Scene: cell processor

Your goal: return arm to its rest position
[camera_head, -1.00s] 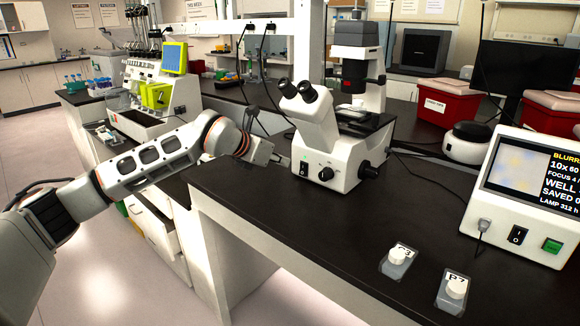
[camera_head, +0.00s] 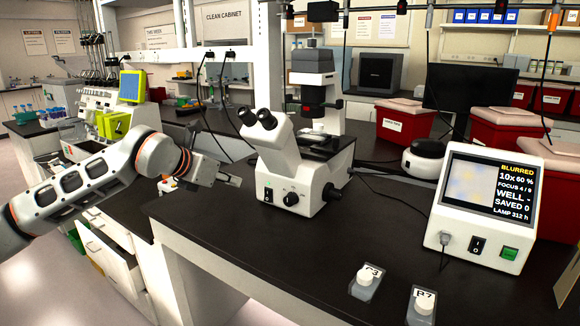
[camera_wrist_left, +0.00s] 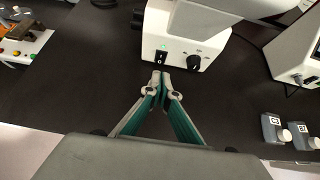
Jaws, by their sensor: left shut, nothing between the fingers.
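My left arm comes in from the left in the head view. Its gripper (camera_head: 232,181) hangs over the black bench, just left of the white microscope (camera_head: 290,165). In the left wrist view the two fingers of the gripper (camera_wrist_left: 161,76) meet at their tips and hold nothing. The tips point toward the front of the microscope base (camera_wrist_left: 185,48), where a black power switch and a dark knob show. I cannot tell whether the tips touch the base. My right gripper is not in view.
A screen unit (camera_head: 485,205) reading "BLURRED" stands on the bench at right. Red boxes (camera_head: 405,122) stand behind. The bench between microscope and flasks is clear. An open drawer (camera_head: 110,250) sits below at left.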

